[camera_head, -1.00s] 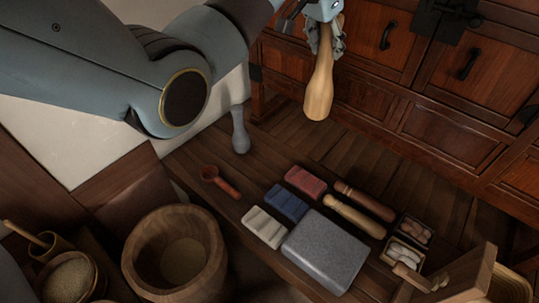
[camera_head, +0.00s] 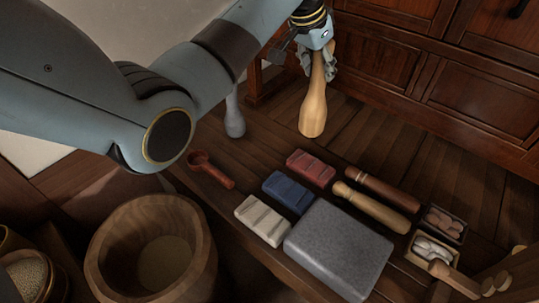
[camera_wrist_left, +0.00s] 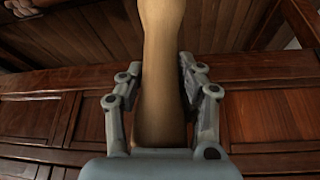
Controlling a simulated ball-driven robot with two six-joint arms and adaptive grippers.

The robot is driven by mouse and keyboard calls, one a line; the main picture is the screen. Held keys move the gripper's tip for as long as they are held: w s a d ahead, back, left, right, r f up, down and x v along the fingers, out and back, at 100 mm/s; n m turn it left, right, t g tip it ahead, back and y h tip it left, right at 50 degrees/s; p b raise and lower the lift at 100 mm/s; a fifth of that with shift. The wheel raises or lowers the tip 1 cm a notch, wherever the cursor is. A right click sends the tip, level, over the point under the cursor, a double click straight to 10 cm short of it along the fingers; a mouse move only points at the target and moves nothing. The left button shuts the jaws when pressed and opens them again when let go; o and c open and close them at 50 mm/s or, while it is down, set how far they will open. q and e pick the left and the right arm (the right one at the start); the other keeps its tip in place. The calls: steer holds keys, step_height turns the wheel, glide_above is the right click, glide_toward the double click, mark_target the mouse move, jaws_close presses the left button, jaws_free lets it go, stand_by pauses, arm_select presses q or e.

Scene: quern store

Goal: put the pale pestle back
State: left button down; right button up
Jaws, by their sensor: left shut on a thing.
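The pale pestle (camera_head: 313,108) hangs upright from my left gripper (camera_head: 317,58), thick end down, beyond the red block in the head view. The gripper is shut on its upper, thinner part. In the left wrist view the pale pestle (camera_wrist_left: 160,50) runs between the two fingers of the left gripper (camera_wrist_left: 162,85), which lie along its sides. The head view does not make its height above the surface clear. Three notched blocks lie on the bench: white (camera_head: 262,220), blue (camera_head: 288,192) and red (camera_head: 311,168). My right gripper is not in view.
On the bench (camera_head: 215,205) lie a grey stone slab (camera_head: 340,250), a red scoop (camera_head: 210,168), a pale rolling pin (camera_head: 370,207) and a dark one (camera_head: 382,188). A grey pestle (camera_head: 234,115) stands behind. A wooden tub (camera_head: 100,255) is at front left, small boxes (camera_head: 443,222) right.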

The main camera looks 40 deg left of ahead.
arm_select(q)
steer(key=shift+a+f, duration=0.35)
steer(key=shift+f, duration=0.05)
steer(key=s+a+f+b, duration=0.3)
steer(key=a+f+b, duration=0.2)
steer(key=a+f, duration=0.5)
steer(key=shift+s+a+f, duration=0.15)
steer(key=shift+a+f, duration=0.1)
steer(key=shift+f, duration=0.05)
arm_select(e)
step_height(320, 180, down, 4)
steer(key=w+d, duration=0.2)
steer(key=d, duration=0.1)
arm_select(q)
steer(key=c, duration=0.8)
jaws_free()
steer(key=shift+s+f, duration=0.1)
steer(key=shift+c, duration=0.2)
steer(key=p+v, duration=0.4)
steer(key=v, duration=0.8)
steer(key=shift+p, duration=0.4)
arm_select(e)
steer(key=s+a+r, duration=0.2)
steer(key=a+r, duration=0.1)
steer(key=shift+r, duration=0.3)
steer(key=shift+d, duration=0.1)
